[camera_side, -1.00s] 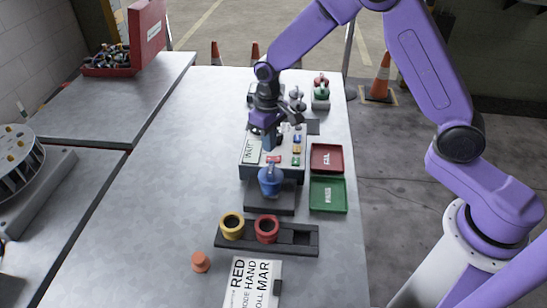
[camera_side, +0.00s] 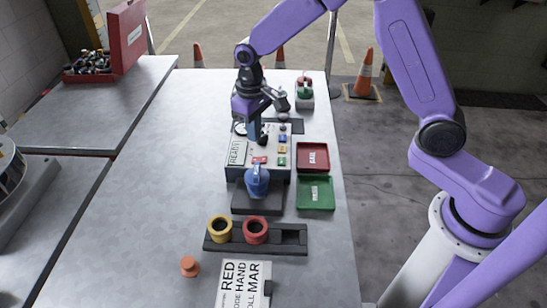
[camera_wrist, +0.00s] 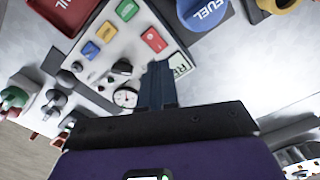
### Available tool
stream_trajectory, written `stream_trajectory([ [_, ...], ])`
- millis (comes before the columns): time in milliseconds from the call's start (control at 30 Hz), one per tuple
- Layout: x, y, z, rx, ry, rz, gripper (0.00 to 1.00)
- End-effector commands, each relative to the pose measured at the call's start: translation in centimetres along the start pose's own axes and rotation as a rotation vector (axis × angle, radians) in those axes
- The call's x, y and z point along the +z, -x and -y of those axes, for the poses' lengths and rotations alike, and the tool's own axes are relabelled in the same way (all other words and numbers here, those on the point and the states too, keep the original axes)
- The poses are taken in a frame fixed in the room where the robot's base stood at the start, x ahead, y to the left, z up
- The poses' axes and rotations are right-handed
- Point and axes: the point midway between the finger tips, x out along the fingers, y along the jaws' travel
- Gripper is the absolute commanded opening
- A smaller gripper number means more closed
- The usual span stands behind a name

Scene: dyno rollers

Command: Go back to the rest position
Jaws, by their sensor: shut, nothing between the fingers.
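My gripper (camera_side: 254,132) is shut and empty. In the side view it points down over the left part of the control box (camera_side: 232,172), which has coloured buttons, knobs, a dial and a small display. In the wrist view my gripper (camera_wrist: 158,82) shows its closed fingers in front of the same box (camera_wrist: 125,50), close to its display (camera_wrist: 180,64) and round gauge (camera_wrist: 126,97). I cannot tell whether the fingertips touch the panel. No marker for a rest position is in view.
A blue roller (camera_side: 257,182) stands on a dark block before the box. Red (camera_side: 313,157) and green (camera_side: 315,193) trays lie to the right. A dark rack (camera_side: 292,237) holds yellow and red rollers. Valve-like fittings (camera_side: 304,92) stand behind. The table's left half is clear.

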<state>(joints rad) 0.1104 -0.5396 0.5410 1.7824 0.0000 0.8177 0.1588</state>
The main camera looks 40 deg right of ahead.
Motion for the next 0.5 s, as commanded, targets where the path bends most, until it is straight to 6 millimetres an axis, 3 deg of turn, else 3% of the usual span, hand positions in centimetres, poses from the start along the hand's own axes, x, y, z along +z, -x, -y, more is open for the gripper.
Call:
stream_trajectory([
  [167,2.7,1.7,1.1,-0.001,0.082,-0.005,0.0],
  [500,12.4,5.6,3.0,-0.004,0.331,-0.014,0.0],
])
